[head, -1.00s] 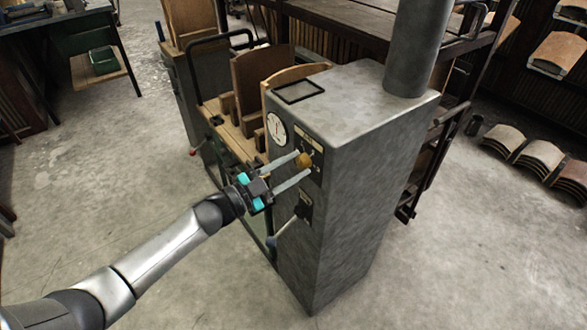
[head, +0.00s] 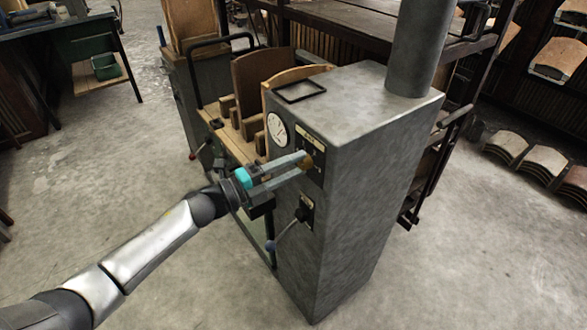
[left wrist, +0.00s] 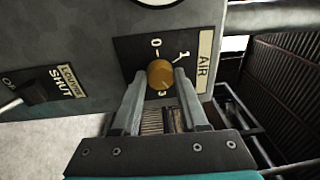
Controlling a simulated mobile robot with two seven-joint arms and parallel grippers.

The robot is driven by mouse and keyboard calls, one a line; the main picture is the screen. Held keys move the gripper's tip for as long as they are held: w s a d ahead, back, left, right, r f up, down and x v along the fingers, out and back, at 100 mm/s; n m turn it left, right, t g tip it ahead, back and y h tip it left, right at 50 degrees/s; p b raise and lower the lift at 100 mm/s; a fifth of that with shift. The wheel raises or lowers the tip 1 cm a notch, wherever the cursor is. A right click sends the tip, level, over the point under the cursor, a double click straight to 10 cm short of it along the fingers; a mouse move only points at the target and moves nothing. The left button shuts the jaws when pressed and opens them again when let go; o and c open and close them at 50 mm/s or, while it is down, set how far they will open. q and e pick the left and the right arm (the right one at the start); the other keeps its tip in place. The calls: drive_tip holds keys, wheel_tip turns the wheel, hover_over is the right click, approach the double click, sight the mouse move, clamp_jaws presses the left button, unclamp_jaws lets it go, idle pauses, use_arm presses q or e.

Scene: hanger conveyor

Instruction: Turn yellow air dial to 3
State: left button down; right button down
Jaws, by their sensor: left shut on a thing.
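The yellow air dial (head: 308,160) is a round knob on the front face of the grey metal cabinet (head: 352,190). It also shows in the left wrist view (left wrist: 160,74), on a dark plate (left wrist: 130,48) with an AIR label (left wrist: 203,62). A 0 and a 1 are readable on the plate; a mark like a 3 shows between the fingers. My left gripper (head: 304,165) is shut on the dial, one finger on each side, as the left wrist view (left wrist: 160,76) shows. The dial's pointer cannot be made out. My right gripper is not in view.
A white gauge (head: 277,131) sits above and left of the dial. Below the dial is a switch plate (head: 306,211) with a lever (head: 286,236), labelled SHUT in the wrist view. A wooden rack of curved boards (head: 262,80) stands behind.

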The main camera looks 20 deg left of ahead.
use_arm(q)
drive_tip(key=m, duration=0.3)
drive_tip(key=shift+b, duration=0.4)
drive_tip(key=m, duration=0.2)
drive_tip(key=shift+m+g+b, duration=0.3)
drive_tip(key=shift+b, duration=0.05)
drive_tip(key=shift+r+m, duration=0.1)
drive_tip(key=shift+m, duration=0.3)
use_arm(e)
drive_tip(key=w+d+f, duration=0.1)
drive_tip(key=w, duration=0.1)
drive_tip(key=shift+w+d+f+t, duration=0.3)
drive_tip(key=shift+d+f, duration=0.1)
use_arm(q)
drive_tip(key=shift+m, duration=0.3)
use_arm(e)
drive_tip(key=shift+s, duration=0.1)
use_arm(q)
drive_tip(key=shift+c, duration=2.2)
unclamp_jaws()
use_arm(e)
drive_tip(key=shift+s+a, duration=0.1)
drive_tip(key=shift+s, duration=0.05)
